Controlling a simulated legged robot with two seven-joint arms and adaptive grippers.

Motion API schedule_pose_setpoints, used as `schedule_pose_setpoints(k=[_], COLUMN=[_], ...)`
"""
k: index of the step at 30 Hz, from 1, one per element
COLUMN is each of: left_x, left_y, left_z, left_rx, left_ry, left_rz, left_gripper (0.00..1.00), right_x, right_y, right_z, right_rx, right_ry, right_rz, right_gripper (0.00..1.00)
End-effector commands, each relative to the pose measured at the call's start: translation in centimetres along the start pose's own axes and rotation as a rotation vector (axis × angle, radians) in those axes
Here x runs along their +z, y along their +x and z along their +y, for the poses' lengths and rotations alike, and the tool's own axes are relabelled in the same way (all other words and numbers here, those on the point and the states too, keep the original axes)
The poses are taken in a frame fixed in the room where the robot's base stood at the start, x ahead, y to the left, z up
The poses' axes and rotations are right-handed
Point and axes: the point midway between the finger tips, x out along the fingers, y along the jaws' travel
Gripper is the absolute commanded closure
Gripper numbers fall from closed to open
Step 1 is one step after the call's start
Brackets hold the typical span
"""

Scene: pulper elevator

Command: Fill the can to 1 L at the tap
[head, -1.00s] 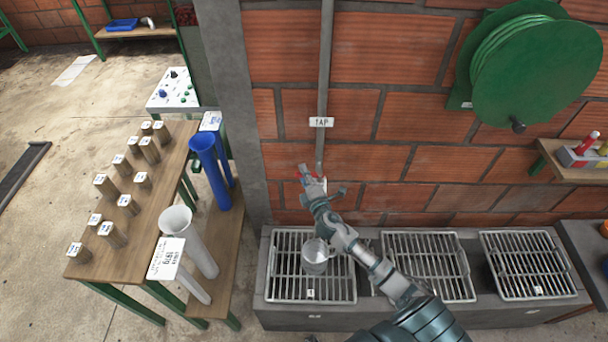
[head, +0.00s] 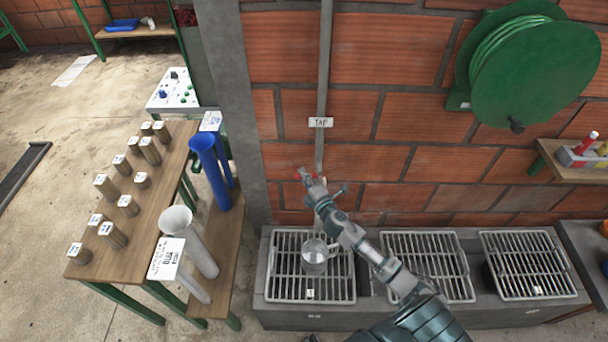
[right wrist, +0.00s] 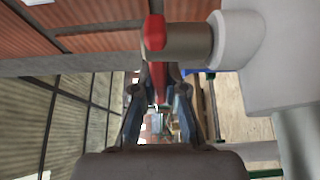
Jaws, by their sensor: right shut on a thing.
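The metal can (head: 315,262) stands upright on the left grate below the tap. Its fill level is too small to tell. The tap, under a white TAP sign (head: 321,122) on a grey wall pipe, is mostly hidden behind my right gripper. My right gripper (head: 309,182) is at the tap, above the can. In the right wrist view its fingers (right wrist: 160,95) are closed around the tap's red handle (right wrist: 155,36), beside the grey tap body (right wrist: 188,42). I cannot make out a water stream. My left gripper is not in view.
The left grate (head: 283,283) and two more grates lie in a concrete trough along the brick wall. A green hose reel (head: 530,65) hangs at the upper right. At left, a wooden table (head: 150,205) holds several labelled cylinders, with blue and grey tubes beside it.

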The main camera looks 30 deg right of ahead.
Motion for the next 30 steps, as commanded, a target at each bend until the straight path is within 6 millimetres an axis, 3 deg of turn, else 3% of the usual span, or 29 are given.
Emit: schedule_pose_setpoints(k=[8, 16, 22, 30], left_x=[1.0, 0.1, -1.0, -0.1], left_y=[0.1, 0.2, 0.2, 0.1], left_z=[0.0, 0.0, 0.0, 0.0], left_rx=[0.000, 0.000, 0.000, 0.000], left_ry=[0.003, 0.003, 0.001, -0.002], left_rz=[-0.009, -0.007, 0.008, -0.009], left_gripper=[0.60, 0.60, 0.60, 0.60], right_x=[-0.2, -0.3, -0.4, -0.4], right_y=[-1.1, -1.9, -2.1, -2.2], right_z=[-0.6, -0.7, -0.8, -0.8], right_rx=[-0.011, -0.012, -0.013, -0.014], right_ry=[-0.003, -0.001, 0.000, 0.000], right_rz=[0.185, 0.327, 0.377, 0.388], right_gripper=[1.00, 1.00, 1.00, 1.00])
